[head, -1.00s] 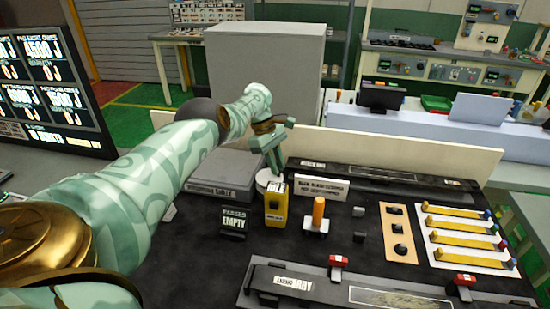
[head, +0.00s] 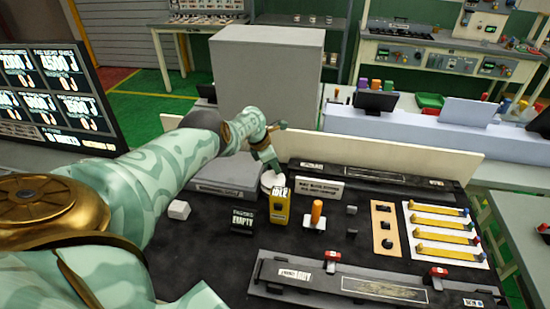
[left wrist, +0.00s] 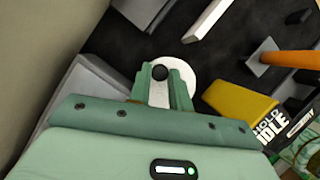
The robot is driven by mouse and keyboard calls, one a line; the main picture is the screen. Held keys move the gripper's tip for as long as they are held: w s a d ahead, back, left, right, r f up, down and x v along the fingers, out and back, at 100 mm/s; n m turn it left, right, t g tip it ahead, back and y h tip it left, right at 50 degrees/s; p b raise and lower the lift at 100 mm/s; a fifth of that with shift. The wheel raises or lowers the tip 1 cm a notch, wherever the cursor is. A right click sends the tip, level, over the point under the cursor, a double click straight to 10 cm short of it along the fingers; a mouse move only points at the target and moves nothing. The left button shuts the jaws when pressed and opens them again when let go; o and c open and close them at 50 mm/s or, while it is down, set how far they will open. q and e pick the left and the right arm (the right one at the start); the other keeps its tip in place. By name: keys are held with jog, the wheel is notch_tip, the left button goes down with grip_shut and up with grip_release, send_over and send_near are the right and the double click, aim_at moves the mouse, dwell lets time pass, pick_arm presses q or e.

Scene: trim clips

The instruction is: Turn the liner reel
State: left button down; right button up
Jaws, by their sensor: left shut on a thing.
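The liner reel is a white round disc (head: 268,181) on the black bench, behind the yellow box (head: 280,207). In the left wrist view the white disc (left wrist: 187,82) has a small dark knob (left wrist: 160,73) standing over it. My left gripper (head: 271,165) reaches down to the reel from above. In the left wrist view its fingers (left wrist: 160,88) are close together around the knob, shut on it. The gripper hides part of the reel. My right gripper is in neither view.
A black sign reading EMPTY (head: 242,220) and an orange upright handle (head: 316,212) stand near the yellow box. A white block (head: 179,210) lies to the left. A grey flat case (head: 228,175) is beside the reel. A long dark fixture with red clamps (head: 332,257) lies in front.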

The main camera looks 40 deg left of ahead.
pick_arm(q)
jog(key=shift+s+a+n+t+y+p, duration=0.1)
jog(key=shift+n+t+y+p, duration=0.1)
jog(key=shift+n+p, duration=0.4)
jog(key=shift+a+n+t+y+p, duration=0.1)
jog(key=shift+n+y+p, duration=0.1)
jog(key=shift+n+p, duration=0.4)
jog(key=c, duration=1.3)
grip_release()
jog(key=p+v, duration=1.6)
jog(key=p, duration=0.4)
jog(key=shift+s, duration=0.1)
